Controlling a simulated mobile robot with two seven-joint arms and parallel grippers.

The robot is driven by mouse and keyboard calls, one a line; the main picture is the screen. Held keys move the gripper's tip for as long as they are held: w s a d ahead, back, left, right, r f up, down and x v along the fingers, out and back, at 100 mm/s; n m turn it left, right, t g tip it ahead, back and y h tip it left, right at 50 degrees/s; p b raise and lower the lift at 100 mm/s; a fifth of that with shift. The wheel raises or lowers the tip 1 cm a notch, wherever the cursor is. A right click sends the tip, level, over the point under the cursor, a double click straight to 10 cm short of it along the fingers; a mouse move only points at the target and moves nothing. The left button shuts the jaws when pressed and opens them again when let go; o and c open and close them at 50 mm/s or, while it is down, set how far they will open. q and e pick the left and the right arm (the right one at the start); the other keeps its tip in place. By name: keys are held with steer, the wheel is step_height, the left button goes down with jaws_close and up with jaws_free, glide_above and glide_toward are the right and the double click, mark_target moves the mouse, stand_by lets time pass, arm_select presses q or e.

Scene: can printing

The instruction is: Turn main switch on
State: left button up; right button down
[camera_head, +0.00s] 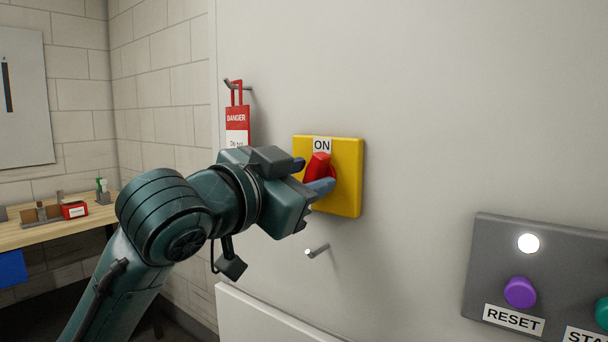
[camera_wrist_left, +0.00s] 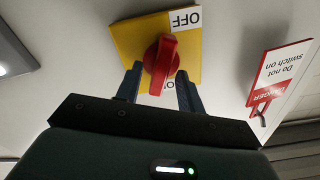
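The main switch is a red knob (camera_head: 318,165) on a yellow plate (camera_head: 347,180) on the pale wall panel. An ON label (camera_head: 322,144) sits at the plate's top, just above the knob's handle. The wrist view is upside down and shows the red knob (camera_wrist_left: 161,66), the yellow plate (camera_wrist_left: 130,40) and an OFF label (camera_wrist_left: 186,19). The handle stands nearly upright, its upper end near ON. My left gripper (camera_head: 310,176) is at the knob, its fingers (camera_wrist_left: 158,76) on either side of the handle with visible gaps. My right gripper is out of view.
A red DANGER tag (camera_head: 237,120) hangs on a hook left of the plate. A bare peg (camera_head: 317,251) sticks out below it. A grey control box (camera_head: 490,255) with a purple RESET button (camera_head: 520,291) is at lower right. A wooden bench (camera_head: 60,230) stands at left.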

arm_select(q)
jaws_close()
steer(key=n+p, duration=0.2)
steer(key=shift+r+p, duration=0.3)
steer(key=shift+p, duration=0.1)
steer(key=shift+n+p, duration=0.5)
steer(key=shift+n, duration=0.3)
steer(key=shift+a+n+p, duration=0.1)
steer(key=shift+n+p, duration=0.2)
steer(key=shift+n, duration=0.1)
steer(key=shift+w+f+n, duration=0.1)
steer(key=shift+f+n, duration=0.15)
steer(key=shift+n, duration=0.05)
jaws_free()
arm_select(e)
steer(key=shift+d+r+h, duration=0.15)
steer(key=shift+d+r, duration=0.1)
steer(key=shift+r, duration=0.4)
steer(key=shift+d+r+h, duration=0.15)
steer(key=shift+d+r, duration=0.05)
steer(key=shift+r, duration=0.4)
